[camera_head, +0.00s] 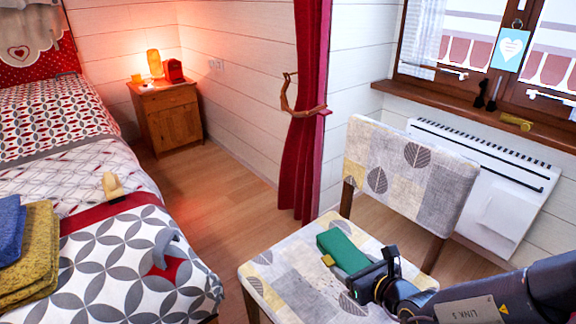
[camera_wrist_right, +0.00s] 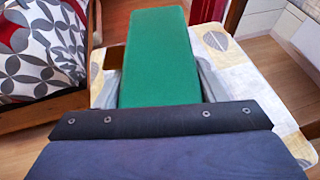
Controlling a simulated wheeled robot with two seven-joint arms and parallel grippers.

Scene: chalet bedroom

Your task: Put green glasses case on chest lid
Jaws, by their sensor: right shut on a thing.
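The green glasses case (camera_head: 342,250) is above the seat of the leaf-patterned chair (camera_head: 300,285), in the jaws of my right gripper (camera_head: 368,278). It also fills the upper middle of the right wrist view (camera_wrist_right: 156,55), pointing away from the wrist. My right gripper is shut on the case. I cannot tell how far the case is from the seat cushion. No chest lid can be made out in either view. My left gripper is not in view.
The chair's backrest (camera_head: 405,180) stands behind the gripper. A bed (camera_head: 130,260) with folded blue and yellow cloths (camera_head: 32,250) is on the left. A wooden nightstand (camera_head: 170,115) stands far back. Bare floor (camera_head: 225,190) lies between bed and chair. A white heater (camera_head: 495,205) is under the window.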

